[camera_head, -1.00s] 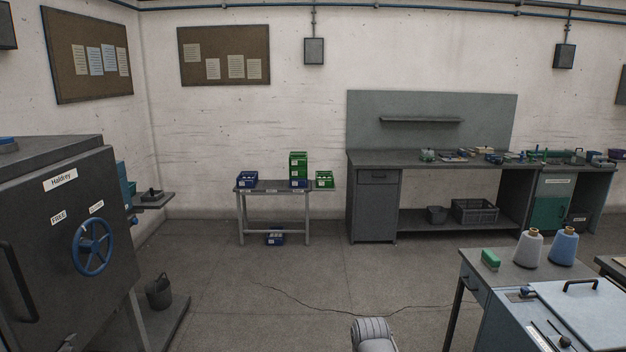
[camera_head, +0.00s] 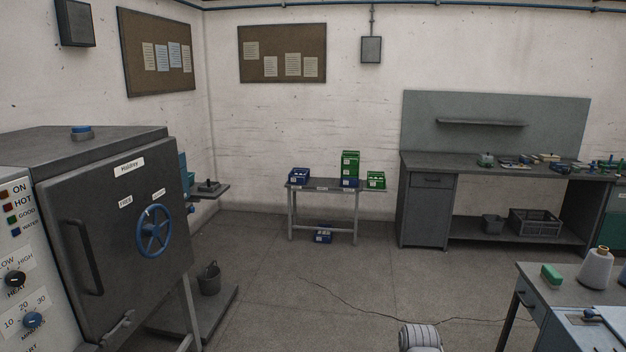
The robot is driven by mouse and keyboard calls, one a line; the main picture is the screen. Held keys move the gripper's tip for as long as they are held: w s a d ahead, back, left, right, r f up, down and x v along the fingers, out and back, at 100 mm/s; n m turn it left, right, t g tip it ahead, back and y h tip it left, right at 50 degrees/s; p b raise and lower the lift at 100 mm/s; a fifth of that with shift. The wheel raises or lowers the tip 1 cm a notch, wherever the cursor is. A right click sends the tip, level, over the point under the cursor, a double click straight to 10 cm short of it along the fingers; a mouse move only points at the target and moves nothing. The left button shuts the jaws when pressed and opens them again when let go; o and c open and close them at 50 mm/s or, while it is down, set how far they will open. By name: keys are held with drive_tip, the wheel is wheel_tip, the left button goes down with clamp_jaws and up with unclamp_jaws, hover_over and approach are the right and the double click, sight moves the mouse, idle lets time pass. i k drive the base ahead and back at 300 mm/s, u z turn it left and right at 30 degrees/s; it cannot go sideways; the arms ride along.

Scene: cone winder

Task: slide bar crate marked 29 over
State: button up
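Several small crates stand on and under a small grey table (camera_head: 321,187) by the back wall. A blue crate (camera_head: 298,174) is at the table's left end. A taller green stack (camera_head: 350,164) stands right of the middle, on a blue crate (camera_head: 349,183). A green crate (camera_head: 376,180) is at the right end. Another blue crate (camera_head: 323,234) sits low under the table. The marks on the crates are too small to read, so I cannot tell which is 29. My gripper is not in view; only a pale rounded part of my arm shows at the bottom.
A dark cabinet with a blue handwheel (camera_head: 154,231) fills the left, a bucket (camera_head: 209,279) beside it. A long workbench (camera_head: 427,208) stands at back right. A table with a yarn cone (camera_head: 597,269) is at front right. The middle floor is clear.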

sight(301, 177)
drive_tip(key=i, duration=4.95)
drive_tip(key=u, duration=0.2)
